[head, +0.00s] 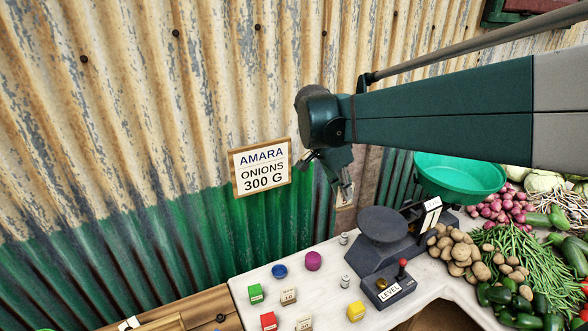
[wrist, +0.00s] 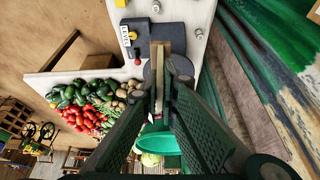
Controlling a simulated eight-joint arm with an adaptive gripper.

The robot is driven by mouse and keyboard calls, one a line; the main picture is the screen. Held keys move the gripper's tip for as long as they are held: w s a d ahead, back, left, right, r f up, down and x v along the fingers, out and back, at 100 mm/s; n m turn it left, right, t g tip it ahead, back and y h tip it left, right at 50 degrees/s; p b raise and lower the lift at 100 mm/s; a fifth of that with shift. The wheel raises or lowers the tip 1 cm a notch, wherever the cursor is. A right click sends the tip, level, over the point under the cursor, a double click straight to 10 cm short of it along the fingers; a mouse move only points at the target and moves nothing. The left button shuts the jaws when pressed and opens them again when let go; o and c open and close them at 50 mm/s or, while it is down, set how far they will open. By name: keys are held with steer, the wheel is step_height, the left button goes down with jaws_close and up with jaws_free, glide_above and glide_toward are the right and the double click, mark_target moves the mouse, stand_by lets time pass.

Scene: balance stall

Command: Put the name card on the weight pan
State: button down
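My gripper (head: 342,182) hangs above and a little left of the scale. Its fingers, seen in the wrist view (wrist: 161,95), are closed on a thin tan piece, which I take to be the name card (wrist: 160,62). It is seen edge-on, so its face and lettering are hidden. The weight pan (head: 382,224) is the dark round plate on the left of the scale, with nothing visible on it. In the wrist view it shows partly (wrist: 149,76) behind the card, below my gripper. The card is apart from the pan in the head view.
A framed sign (head: 262,168) reading "AMARA ONIONS 300 G" is on the corrugated wall. A green bowl (head: 460,179) sits on the scale's other side. Small metal weights (head: 345,281), coloured blocks (head: 268,321) and a lever box (head: 388,289) stand on the counter; vegetables (head: 530,250) lie to the right.

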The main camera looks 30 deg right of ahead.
steer(key=w+d+m+p, duration=0.2)
steer(key=d+p, duration=0.4)
steer(key=d, duration=0.5)
steer(key=m+g+p, duration=0.1)
steer(key=m+p, duration=0.1)
steer(key=p, duration=0.4)
glide_above(382, 222)
step_height(382, 222, down, 5)
steer(key=shift+d+f, duration=0.15)
steer(key=shift+f, duration=0.5)
steer(key=shift+f, duration=2.95)
steer(key=shift+f, duration=2.05)
steer(key=shift+f+b, duration=0.2)
steer(key=shift+b, duration=0.1)
